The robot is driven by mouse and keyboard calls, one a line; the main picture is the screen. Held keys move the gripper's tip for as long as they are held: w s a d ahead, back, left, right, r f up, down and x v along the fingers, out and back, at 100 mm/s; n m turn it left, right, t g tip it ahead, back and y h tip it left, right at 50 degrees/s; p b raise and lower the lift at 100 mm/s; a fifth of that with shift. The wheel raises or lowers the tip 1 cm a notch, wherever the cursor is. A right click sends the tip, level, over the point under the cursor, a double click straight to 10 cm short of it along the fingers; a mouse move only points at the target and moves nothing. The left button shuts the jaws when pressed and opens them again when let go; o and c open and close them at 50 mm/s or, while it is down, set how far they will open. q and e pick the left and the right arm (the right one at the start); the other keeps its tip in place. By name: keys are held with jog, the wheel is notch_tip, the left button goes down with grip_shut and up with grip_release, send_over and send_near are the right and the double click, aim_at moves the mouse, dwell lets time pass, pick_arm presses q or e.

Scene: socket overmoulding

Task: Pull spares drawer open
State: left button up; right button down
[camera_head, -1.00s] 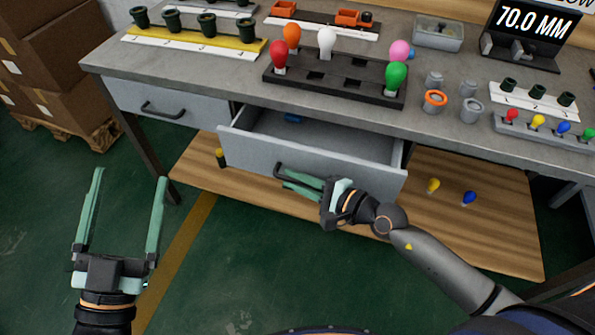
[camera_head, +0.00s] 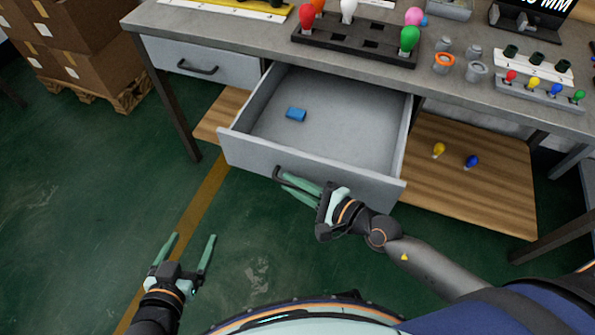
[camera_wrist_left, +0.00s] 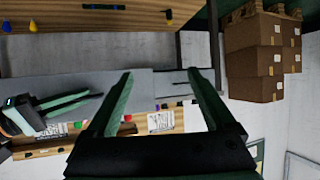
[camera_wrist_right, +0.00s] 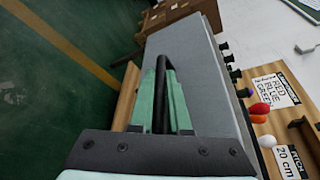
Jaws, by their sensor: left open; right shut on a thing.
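The spares drawer (camera_head: 256,159) is a grey drawer under the workbench, pulled well out in the head view. A blue cylinder (camera_head: 296,114) lies inside it, and the rest of its floor looks bare. My right gripper (camera_head: 296,188) is shut on the dark drawer handle (camera_head: 279,173) at the drawer front. The right wrist view also shows the handle (camera_wrist_right: 163,92) between my right fingers (camera_wrist_right: 162,105). My left gripper (camera_head: 192,238) is open and empty above the floor, left of the drawer; it also shows in the left wrist view (camera_wrist_left: 157,88).
A second drawer (camera_head: 200,59) to the left is closed. The workbench top (camera_head: 260,37) carries a dark rack (camera_head: 352,47) with coloured bulbs. A yellow bulb (camera_head: 439,149) and a blue bulb (camera_head: 472,161) lie on the wooden shelf below. The green floor ahead is clear.

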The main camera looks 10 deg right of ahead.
pick_arm(q)
jog(key=shift+s+f+g, duration=1.1)
jog(key=shift+s+f, duration=0.65)
jog(key=shift+f, duration=0.3)
pick_arm(e)
jog(key=shift+s+a, duration=0.5)
jog(key=shift+s, duration=0.35)
jog(key=c, duration=1.2)
grip_release()
jog(key=shift+o, duration=0.2)
pick_arm(q)
jog(key=w+r, duration=0.1)
jog(key=w+r+t, duration=0.1)
jog(key=shift+w+a+r, duration=0.1)
jog(key=shift+r, duration=0.2)
pick_arm(e)
jog(key=v, duration=1.2)
jog(key=shift+s, duration=0.25)
pick_arm(q)
jog(key=shift+f, duration=0.2)
pick_arm(e)
jog(key=shift+d, duration=0.15)
